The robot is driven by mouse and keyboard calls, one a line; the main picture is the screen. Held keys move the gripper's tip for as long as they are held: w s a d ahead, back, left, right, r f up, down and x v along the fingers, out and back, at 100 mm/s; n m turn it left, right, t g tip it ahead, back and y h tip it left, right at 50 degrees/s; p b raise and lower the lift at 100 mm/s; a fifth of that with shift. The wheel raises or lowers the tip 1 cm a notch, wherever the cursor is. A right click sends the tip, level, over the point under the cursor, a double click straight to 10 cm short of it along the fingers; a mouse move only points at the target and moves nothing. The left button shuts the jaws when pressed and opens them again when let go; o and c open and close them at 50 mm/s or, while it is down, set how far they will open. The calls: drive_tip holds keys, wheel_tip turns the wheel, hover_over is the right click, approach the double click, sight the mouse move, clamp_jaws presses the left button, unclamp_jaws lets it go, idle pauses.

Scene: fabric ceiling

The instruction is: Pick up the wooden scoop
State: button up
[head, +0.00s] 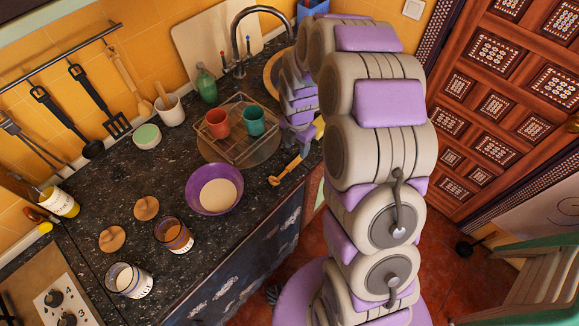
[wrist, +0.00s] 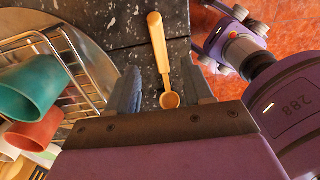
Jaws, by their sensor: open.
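The wooden scoop (wrist: 161,55) lies on the dark speckled counter in the wrist view. Its round bowl is toward my gripper's palm and its handle points up the picture. My gripper (wrist: 161,66) is open, with one finger on each side of the scoop in the picture and nothing held. I cannot tell how far the fingers are above the counter. In the head view the scoop (head: 288,168) lies near the counter's front edge, beside my arm.
A wire rack (head: 238,132) with red and teal cups stands behind the scoop; it is left of my gripper in the wrist view (wrist: 86,66). A purple bowl (head: 196,203) sits to the left. The counter's edge drops to a red floor (wrist: 282,30).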

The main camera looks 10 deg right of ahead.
sight(297, 159)
drive_tip(key=shift+d+f, duration=0.15)
drive_tip(key=shift+f, duration=0.45)
drive_tip(key=shift+d+f, duration=0.15)
drive_tip(key=shift+f, duration=0.4)
drive_tip(key=f, duration=0.2)
drive_tip(key=f+b, duration=0.1)
drive_tip(key=f, duration=0.1)
drive_tip(key=shift+w+a+f, duration=0.15)
drive_tip(key=shift+w+f, duration=0.05)
drive_tip(key=shift+r, duration=0.1)
drive_tip(key=shift+c, duration=0.2)
clamp_jaws()
